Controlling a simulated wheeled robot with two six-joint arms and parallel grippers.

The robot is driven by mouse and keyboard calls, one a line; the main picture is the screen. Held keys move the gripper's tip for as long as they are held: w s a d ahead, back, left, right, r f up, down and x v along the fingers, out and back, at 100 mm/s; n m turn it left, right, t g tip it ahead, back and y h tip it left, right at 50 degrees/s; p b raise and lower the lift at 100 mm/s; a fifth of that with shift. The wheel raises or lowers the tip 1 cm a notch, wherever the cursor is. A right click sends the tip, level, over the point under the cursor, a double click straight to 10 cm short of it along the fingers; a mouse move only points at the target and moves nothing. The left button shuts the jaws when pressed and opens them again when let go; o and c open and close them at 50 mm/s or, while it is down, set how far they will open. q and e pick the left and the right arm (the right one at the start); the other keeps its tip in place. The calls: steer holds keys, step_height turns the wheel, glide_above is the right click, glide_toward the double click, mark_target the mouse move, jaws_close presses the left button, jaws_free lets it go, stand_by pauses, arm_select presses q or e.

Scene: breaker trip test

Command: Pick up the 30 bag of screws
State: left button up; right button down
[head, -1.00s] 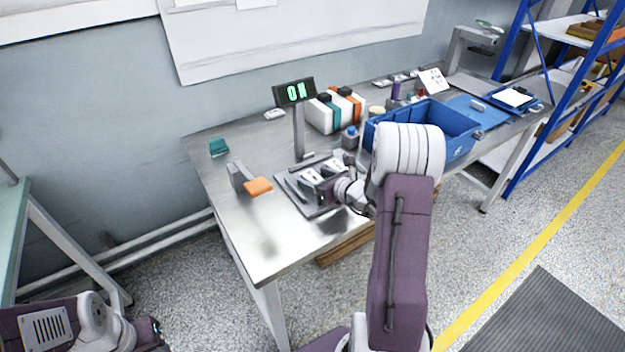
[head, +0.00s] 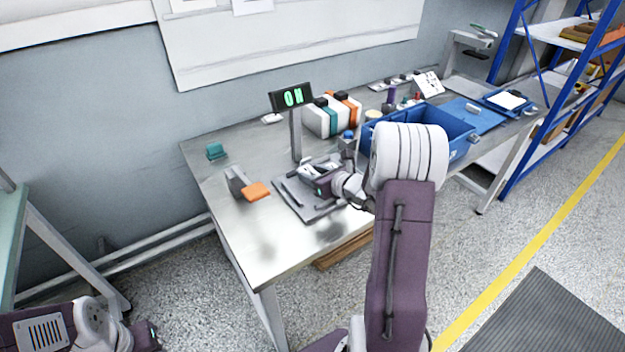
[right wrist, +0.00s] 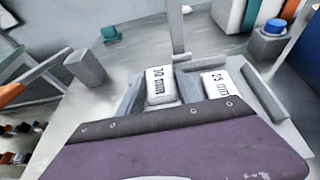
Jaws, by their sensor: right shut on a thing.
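Two white bags with black print show in the right wrist view. The 30 bag (right wrist: 161,86) is straight ahead of my right gripper, its first digit not sharp. The 25 mm bag (right wrist: 216,84) lies just right of it. In the head view my right gripper (head: 316,176) is shut on the 30 bag, over the grey tray (head: 312,211). The purple gripper body hides the near ends of both bags. My left gripper (head: 150,334) is low at the left, off the table; its jaws are too small to read.
A display post (head: 292,97) stands behind the tray. A blue crate (head: 460,140) and white boxes with teal and orange bands (head: 325,117) stand behind and to the right. The table's front left is clear.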

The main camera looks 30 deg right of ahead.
steer(key=w+d+r+p, duration=0.1)
steer(key=d+r+p, duration=0.2)
steer(key=d+r, duration=0.4)
steer(key=d, duration=0.4)
steer(key=shift+d+r, duration=0.25)
steer(key=shift+d, duration=0.05)
